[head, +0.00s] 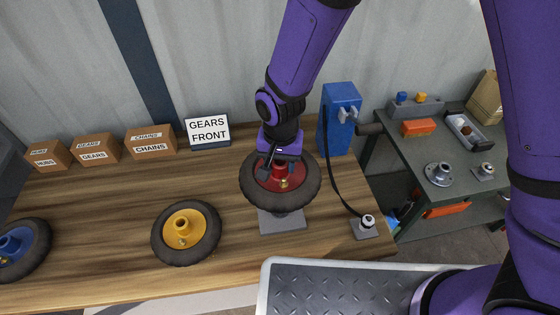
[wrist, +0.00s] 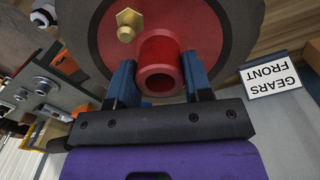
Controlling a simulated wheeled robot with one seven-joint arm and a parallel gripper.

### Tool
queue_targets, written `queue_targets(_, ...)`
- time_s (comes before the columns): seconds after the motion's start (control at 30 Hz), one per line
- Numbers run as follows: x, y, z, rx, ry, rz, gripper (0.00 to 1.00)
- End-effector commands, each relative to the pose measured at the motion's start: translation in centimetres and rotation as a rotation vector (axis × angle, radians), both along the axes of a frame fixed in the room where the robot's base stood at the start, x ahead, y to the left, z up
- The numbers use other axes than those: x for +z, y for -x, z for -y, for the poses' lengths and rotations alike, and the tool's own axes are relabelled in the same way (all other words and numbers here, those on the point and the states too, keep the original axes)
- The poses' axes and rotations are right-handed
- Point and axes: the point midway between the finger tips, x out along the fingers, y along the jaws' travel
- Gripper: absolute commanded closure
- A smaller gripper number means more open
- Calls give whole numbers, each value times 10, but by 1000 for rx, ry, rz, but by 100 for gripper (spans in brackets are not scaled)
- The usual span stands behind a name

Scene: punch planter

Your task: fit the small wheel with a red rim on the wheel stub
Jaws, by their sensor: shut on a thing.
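The small wheel with a red rim (head: 262,176) has a black tyre and lies about flat over a grey base plate (head: 284,222) on the wooden bench. In the wrist view its red hub (wrist: 158,62) sits between the two blue fingers of my gripper (wrist: 160,78), which is shut on the hub. A brass nut (wrist: 128,24) shows on the rim beside the hub. My gripper also shows in the head view (head: 279,160), above the wheel's middle. The wheel hides whatever stands on the plate, so I cannot tell whether the wheel is on a stub.
A yellow-rimmed wheel (head: 184,226) and a blue-rimmed wheel (head: 17,250) lie to the left. A blue pump box (head: 338,122) with a black hose stands behind right. Several cardboard boxes and a GEARS FRONT sign (head: 208,131) line the back. A green side table (head: 405,150) is at right.

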Motion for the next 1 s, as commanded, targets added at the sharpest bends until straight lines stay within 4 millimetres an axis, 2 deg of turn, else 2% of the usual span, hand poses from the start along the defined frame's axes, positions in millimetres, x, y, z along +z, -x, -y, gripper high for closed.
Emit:
queue_targets(0.27,-6,0,0,0,-1,0,100)
queue_targets(1.0,-52,-1,0,0,0,0,100)
